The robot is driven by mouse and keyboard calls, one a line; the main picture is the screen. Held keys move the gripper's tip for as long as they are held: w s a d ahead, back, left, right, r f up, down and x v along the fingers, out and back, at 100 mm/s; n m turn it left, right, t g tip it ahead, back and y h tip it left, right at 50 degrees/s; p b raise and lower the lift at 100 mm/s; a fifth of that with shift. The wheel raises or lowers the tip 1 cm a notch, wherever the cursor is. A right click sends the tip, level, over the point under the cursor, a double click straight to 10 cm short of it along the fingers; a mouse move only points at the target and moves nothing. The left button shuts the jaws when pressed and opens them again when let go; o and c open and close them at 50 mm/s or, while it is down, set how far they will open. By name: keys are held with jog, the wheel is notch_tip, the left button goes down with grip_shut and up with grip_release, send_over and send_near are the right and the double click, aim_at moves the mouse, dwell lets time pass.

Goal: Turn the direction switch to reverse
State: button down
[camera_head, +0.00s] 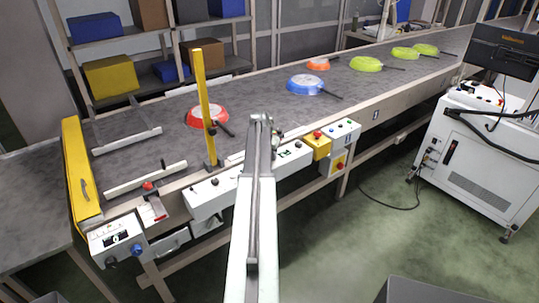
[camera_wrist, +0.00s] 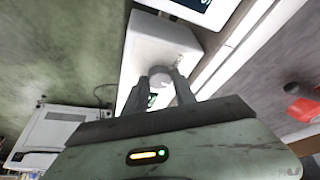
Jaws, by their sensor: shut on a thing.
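A small grey round knob, which I take to be the direction switch (camera_wrist: 159,75), stands out from a white control box (camera_wrist: 158,45) in the wrist view. My gripper (camera_wrist: 161,87) has one finger on each side of the knob and is shut on it. A white pointer line on the knob is too small to read its setting. In the head view my gripper (camera_head: 262,120) is at the conveyor's front edge, by the white control box (camera_head: 291,157). The knob is hidden there behind my gripper and arm.
The conveyor belt (camera_head: 270,98) carries a red pan (camera_head: 207,116), a blue pan (camera_head: 305,84) and several others farther along. A yellow post (camera_head: 205,110) stands left of my arm. A yellow box with a red button (camera_head: 317,146) is just right.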

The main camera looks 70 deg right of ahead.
jog(key=n+t, duration=0.1)
jog(key=n, duration=0.1)
jog(key=s+n+t, duration=0.1)
jog(key=n, duration=0.2)
jog(key=shift+y, duration=0.3)
jog(key=n+t+y, duration=0.1)
jog(key=n, duration=0.4)
jog(key=shift+s, duration=0.1)
jog(key=shift+n, duration=0.3)
jog(key=c, duration=1)
grip_release()
jog(key=shift+d, duration=0.1)
